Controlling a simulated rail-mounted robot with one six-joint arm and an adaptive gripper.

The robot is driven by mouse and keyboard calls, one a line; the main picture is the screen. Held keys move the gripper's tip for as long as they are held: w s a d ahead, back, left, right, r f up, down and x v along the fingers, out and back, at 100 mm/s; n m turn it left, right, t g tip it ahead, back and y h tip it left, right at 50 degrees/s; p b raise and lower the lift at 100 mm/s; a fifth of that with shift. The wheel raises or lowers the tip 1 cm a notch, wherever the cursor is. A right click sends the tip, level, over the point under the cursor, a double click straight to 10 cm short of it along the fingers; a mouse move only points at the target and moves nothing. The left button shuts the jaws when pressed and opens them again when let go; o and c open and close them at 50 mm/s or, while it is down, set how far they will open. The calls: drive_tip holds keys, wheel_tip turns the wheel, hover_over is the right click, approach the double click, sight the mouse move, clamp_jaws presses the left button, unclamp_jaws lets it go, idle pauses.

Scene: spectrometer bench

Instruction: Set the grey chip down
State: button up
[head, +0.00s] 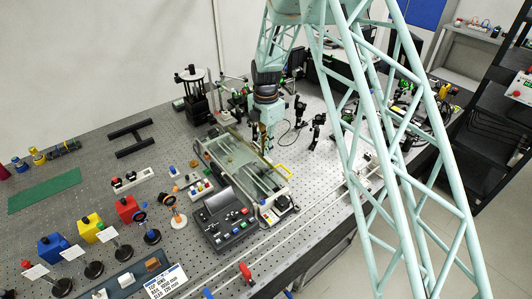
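My gripper (265,140) points down over the long flat instrument stage (232,150) near the middle of the bench. It is small here, and I cannot tell whether its fingers are open or shut, or whether they hold anything. I cannot make out a grey chip for certain. A long dark tray (137,279) at the front edge holds a pale grey-white block (126,280) and a brown block (152,264). I cannot tell if the pale block is the chip.
A dark control console (228,218) stands in front of the stage. Red (127,208), yellow (89,227) and blue (52,246) boxes stand at left among round-based optic holders. Black optic mounts (316,130) stand right of my gripper. A green mat (44,191) lies at far left.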

drive_tip(key=shift+f, duration=1.25)
drive_tip(key=shift+f, duration=0.15)
drive_tip(key=o, duration=0.6)
drive_tip(key=shift+r, duration=0.2)
wheel_tip(320, 180, up, 12)
drive_tip(key=shift+f+b, duration=0.25)
drive_tip(key=shift+b, duration=0.1)
drive_tip(key=shift+r, duration=0.25)
drive_tip(key=shift+r, duration=0.1)
